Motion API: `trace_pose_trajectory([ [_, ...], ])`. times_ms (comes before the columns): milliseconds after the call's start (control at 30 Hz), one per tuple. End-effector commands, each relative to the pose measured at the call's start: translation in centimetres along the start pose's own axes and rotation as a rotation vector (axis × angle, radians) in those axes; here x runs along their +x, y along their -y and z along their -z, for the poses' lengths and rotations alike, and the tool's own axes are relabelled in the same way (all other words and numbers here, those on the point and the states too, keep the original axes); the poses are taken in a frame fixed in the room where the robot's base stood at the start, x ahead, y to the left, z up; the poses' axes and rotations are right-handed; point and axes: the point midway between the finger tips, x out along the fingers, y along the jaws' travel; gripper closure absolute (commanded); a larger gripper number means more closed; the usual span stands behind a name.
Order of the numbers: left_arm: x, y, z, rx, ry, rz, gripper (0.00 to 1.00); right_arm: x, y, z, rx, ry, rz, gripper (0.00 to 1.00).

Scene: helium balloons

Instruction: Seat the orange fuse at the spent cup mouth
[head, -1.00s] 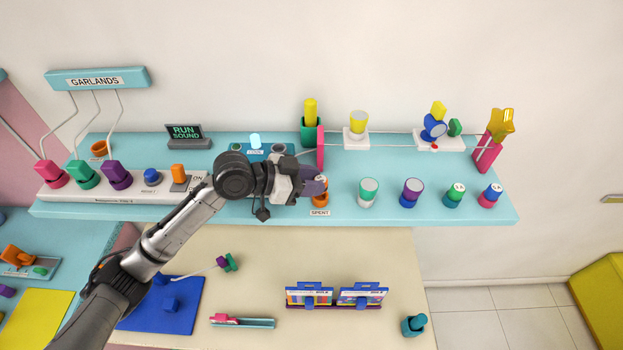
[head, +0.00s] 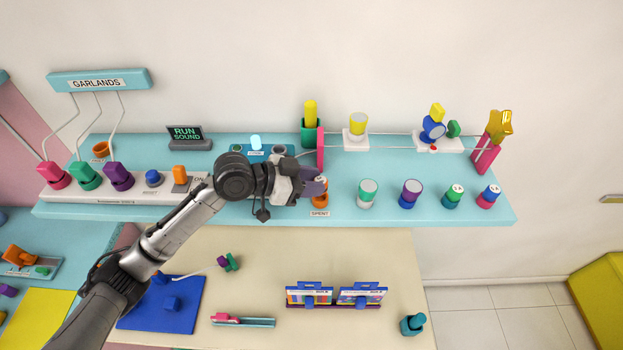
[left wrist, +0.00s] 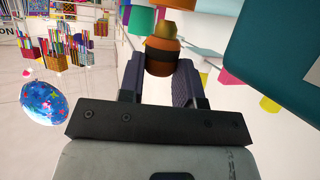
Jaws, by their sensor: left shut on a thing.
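My left gripper (head: 314,186) is over the orange spent cup (head: 320,201), which stands behind the SPENT label on the turquoise shelf. The gripper covers most of the cup's mouth. In the left wrist view, my left gripper (left wrist: 161,78) is shut on the orange fuse (left wrist: 161,60), a short orange cylinder with a dark band and a duller yellow-brown end. In the head view the fuse is largely hidden by the fingers. I cannot tell whether it touches the cup's mouth. My right gripper is not in view.
A tall pink upright (head: 320,147) stands just behind the gripper. A green cup with a yellow cylinder (head: 310,113) is behind it. A white and green cylinder (head: 368,192) and other coloured cylinders stand to the right. A white switch strip (head: 140,194) lies left.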

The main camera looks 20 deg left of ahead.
Motion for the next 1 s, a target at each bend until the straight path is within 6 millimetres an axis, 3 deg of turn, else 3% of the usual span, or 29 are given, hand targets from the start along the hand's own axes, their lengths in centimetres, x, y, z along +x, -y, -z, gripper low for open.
trace_pose_trajectory([
  [1000, 0.09, 0.02, -0.23, 0.000, 0.001, 0.000, 0.91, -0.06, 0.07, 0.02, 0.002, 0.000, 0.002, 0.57],
])
